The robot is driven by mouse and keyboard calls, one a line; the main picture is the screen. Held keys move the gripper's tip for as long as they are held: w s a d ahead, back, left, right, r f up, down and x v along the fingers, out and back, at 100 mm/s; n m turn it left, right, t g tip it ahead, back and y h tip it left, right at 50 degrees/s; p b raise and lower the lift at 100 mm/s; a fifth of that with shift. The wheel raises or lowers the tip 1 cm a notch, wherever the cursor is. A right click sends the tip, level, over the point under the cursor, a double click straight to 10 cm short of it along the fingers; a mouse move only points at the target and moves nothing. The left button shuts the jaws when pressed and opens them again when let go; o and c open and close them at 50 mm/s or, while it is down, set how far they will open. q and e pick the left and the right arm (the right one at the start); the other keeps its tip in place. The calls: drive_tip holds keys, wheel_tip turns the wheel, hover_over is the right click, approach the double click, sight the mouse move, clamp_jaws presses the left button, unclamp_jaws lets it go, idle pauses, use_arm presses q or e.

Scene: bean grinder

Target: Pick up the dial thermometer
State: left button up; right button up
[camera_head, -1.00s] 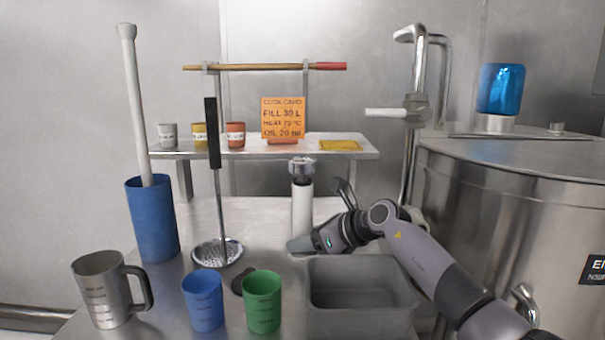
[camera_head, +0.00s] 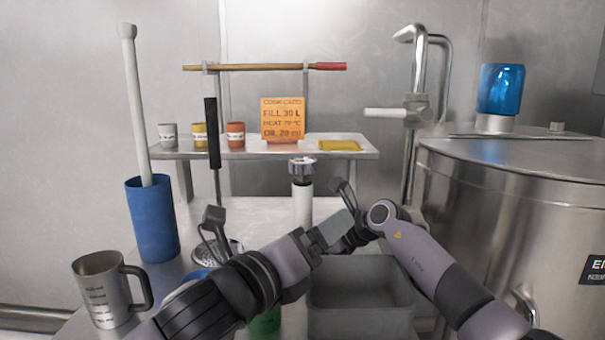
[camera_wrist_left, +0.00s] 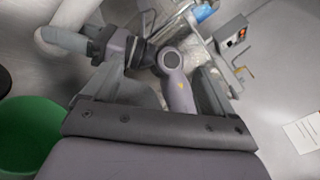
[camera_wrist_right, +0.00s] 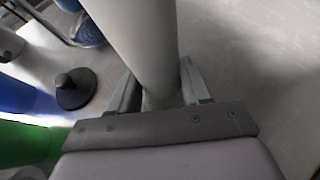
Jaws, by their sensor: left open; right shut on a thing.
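I cannot make out a dial thermometer for sure. A white upright cylinder with a round metal top (camera_head: 302,190) stands at the back of the worktop. In the right wrist view, my right gripper (camera_wrist_right: 160,88) is shut on this white cylinder (camera_wrist_right: 140,40), low on its body. In the head view my right gripper's fingers are hidden behind my left gripper (camera_head: 336,231). My left gripper is open and empty, in front of my right wrist. The left wrist view (camera_wrist_left: 165,75) shows my right arm between and beyond its fingers.
A grey open bin (camera_head: 360,322) stands below the arms. A steel jug (camera_head: 98,290), a blue tube (camera_head: 150,225) and a partly hidden green cup (camera_head: 265,322) are at the left and front. A shelf (camera_head: 360,152) with small cups is behind; a large steel kettle (camera_head: 490,215) blocks the right.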

sight(298, 170)
use_arm(q)
drive_tip(key=w+a+r+m+t+y, duration=0.3)
drive_tip(key=w+a+r+y, duration=0.15)
drive_tip(key=w+y, duration=0.25)
drive_tip(key=shift+x, duration=5.95)
drive_tip(key=c, duration=1.1)
